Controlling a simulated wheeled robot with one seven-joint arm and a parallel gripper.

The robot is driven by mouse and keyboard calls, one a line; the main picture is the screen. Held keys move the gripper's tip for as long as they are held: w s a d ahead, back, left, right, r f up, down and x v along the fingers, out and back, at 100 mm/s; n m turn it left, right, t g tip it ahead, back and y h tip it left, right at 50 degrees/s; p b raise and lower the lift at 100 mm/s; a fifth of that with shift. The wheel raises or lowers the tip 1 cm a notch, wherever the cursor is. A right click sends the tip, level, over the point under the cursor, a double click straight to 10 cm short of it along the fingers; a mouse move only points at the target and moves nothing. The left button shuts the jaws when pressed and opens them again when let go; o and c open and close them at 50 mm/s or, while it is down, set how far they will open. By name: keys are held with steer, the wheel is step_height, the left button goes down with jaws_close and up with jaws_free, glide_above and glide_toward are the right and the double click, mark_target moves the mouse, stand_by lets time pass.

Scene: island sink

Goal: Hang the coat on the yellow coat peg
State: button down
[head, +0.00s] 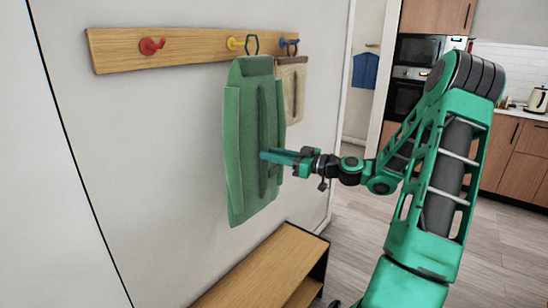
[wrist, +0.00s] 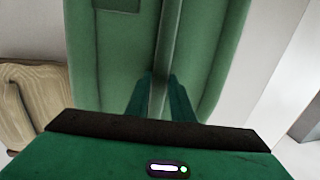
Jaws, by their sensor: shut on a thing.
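The green coat (head: 246,140) hangs upright in front of the wall below the peg board, with a dark hexagonal loop (head: 252,45) at its top. The yellow peg (head: 233,43) is level with the loop and at its left side. I cannot tell whether the loop is around the peg or only beside it. My gripper (head: 268,156) reaches in from the right and is shut on the coat's raised middle strip. In the wrist view the strip (wrist: 163,50) runs down between my fingertips (wrist: 160,88), and the coat fills the middle; its loop is not visible there.
The wooden board (head: 195,47) also carries a red peg (head: 150,46), empty, and a blue peg (head: 286,42). A beige item (head: 293,85) hangs at the blue peg, partly behind the coat. A wooden bench (head: 262,268) stands below.

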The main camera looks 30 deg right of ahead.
steer(key=shift+w+a+f, duration=0.2)
steer(key=shift+w+a, duration=0.05)
steer(key=shift+w, duration=0.4)
steer(key=shift+w+a+f, duration=0.15)
steer(key=shift+w+a, duration=0.1)
steer(key=shift+w, duration=0.45)
steer(key=shift+w+a+f, duration=0.2)
steer(key=shift+w+a, duration=0.05)
steer(key=shift+w, duration=0.4)
